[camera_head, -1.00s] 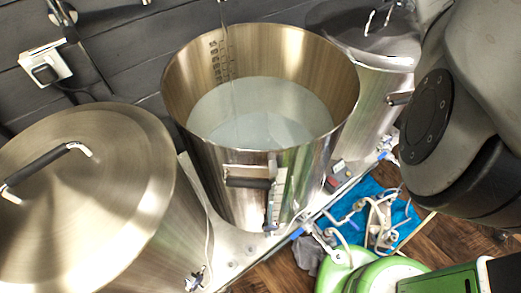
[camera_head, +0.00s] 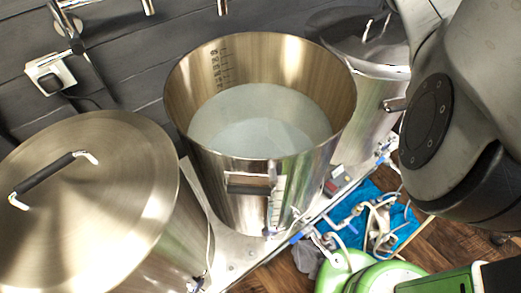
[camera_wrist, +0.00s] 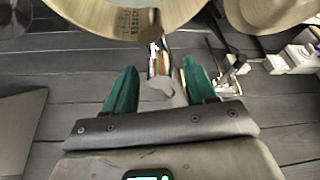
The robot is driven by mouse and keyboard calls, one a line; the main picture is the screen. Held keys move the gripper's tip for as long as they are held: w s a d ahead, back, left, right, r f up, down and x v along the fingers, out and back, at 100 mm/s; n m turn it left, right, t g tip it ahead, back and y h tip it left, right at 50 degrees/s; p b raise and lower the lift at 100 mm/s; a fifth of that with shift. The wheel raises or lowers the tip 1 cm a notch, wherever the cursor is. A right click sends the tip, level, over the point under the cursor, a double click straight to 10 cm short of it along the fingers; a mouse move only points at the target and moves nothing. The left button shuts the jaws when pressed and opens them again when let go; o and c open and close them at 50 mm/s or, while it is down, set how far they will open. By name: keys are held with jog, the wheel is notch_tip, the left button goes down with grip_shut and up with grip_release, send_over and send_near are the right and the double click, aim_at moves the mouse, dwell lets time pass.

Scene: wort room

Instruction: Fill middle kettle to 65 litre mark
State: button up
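The middle kettle (camera_head: 240,170) is an open steel pot on the bench, with a dark scale on its inner far wall. Cloudy, pale water (camera_head: 262,120) stands in it, with its surface near the lower end of the visible marks. The numbers are too small to read. A metal spout (camera_head: 222,8) hangs above its far rim, with no stream below it. In the wrist view, my gripper (camera_wrist: 160,82) has its green fingers apart, on either side of a metal tap (camera_wrist: 158,62) by the kettle's rim. I see a gap beside the tap; contact is not clear.
A lidded kettle (camera_head: 85,200) stands at the left and another (camera_head: 375,60) at the back right. A second spout (camera_head: 148,6) and a wall outlet (camera_head: 50,73) are on the grey wall. Hoses and valves lie on a blue cloth (camera_head: 350,215), near green containers (camera_head: 355,270).

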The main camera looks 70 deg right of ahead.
jog(key=b+v, duration=0.1)
jog(key=v, duration=0.9)
jog(key=shift+s+r, duration=0.2)
jog(key=shift+r, duration=0.15)
jog(key=shift+a, duration=0.1)
